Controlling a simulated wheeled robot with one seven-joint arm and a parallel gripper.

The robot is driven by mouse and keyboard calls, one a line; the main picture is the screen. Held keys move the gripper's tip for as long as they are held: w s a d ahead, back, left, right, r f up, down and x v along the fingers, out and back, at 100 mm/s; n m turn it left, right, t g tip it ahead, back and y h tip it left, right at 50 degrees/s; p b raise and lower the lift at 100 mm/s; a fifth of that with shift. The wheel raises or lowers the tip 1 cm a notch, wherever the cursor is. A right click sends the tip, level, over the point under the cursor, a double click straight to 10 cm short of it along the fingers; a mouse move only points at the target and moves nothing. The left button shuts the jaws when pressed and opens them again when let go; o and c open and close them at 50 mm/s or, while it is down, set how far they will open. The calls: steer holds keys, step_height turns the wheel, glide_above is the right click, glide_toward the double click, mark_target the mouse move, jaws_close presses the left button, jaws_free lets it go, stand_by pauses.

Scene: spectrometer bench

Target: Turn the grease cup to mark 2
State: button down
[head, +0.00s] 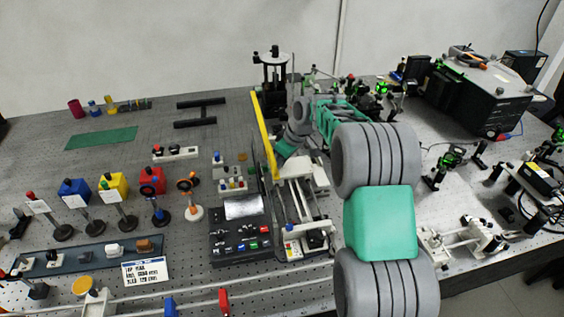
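I cannot single out the grease cup or its marks for certain at this size. My gripper end (285,149) is small in the head view, at the teal and grey wrist beside the yellow bar, above the middle of the bench. Its fingers are not clear, so I cannot tell whether it is open or holds anything. My own large grey and teal arm links cover the bench right of centre and hide what lies behind them.
A yellow bar (264,136) stands close left of my wrist. A dark control panel (240,232) and a pale rail frame (301,205) lie in front. Coloured boxes on stands, such as the red box (151,181), are left. A black cabinet (480,98) is at the back right.

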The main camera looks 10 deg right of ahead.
steer(key=shift+d, duration=0.15)
steer(key=shift+m+b, duration=0.3)
steer(key=shift+b, duration=0.05)
steer(key=shift+s+a+f+m+t+h+b, duration=0.1)
steer(key=shift+a+m+t+h+b, duration=0.1)
steer(key=shift+m+b, duration=0.35)
steer(key=shift+a+m+t+h+b, duration=0.1)
steer(key=shift+m+t+h+b, duration=0.1)
steer(key=shift+m+b, duration=0.35)
steer(key=shift+a+m+h+b, duration=0.1)
steer(key=shift+m+h+b, duration=0.65)
steer(key=shift+m, duration=0.85)
